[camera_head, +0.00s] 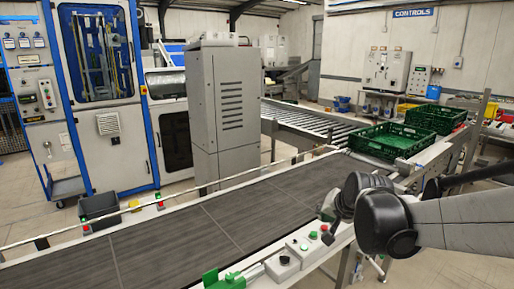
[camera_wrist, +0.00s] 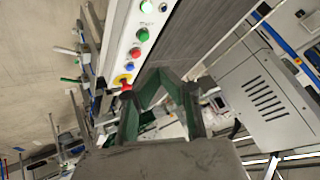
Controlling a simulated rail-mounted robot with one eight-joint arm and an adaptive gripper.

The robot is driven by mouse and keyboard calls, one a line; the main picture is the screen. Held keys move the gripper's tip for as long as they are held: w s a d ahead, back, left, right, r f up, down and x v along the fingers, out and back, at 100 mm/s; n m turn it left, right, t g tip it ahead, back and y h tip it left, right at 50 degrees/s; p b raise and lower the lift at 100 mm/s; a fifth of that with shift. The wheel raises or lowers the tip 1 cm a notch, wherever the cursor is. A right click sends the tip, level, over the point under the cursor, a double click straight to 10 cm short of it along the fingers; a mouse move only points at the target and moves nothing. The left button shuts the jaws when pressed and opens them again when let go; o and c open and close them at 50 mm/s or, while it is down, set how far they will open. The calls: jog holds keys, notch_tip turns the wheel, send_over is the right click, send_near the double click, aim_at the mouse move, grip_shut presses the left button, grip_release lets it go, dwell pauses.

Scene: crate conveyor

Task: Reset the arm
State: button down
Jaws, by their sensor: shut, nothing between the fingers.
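My arm (camera_head: 460,222) reaches in from the right edge of the head view, bent at a dark round joint, over the near side of the conveyor. I cannot clearly make out the gripper there. In the wrist view my gripper (camera_wrist: 163,76) shows with its green-sided fingers drawn together at the tips. It is shut and holds nothing. Behind it are the conveyor's dark belt and the rail with push buttons.
The conveyor belt (camera_head: 190,225) is bare. Green crates (camera_head: 385,141) (camera_head: 436,118) stand at its far right end by the rollers (camera_head: 310,122). A grey cabinet (camera_head: 222,110) stands behind the belt. A button panel (camera_head: 310,240) and green bracket (camera_head: 225,280) line the near edge.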

jog(key=s+n+g+h+b, duration=0.1)
jog(key=s+n, duration=0.3)
jog(key=s, duration=2.2)
jog(key=shift+s+d+n, duration=0.3)
jog(key=shift+f, duration=0.1)
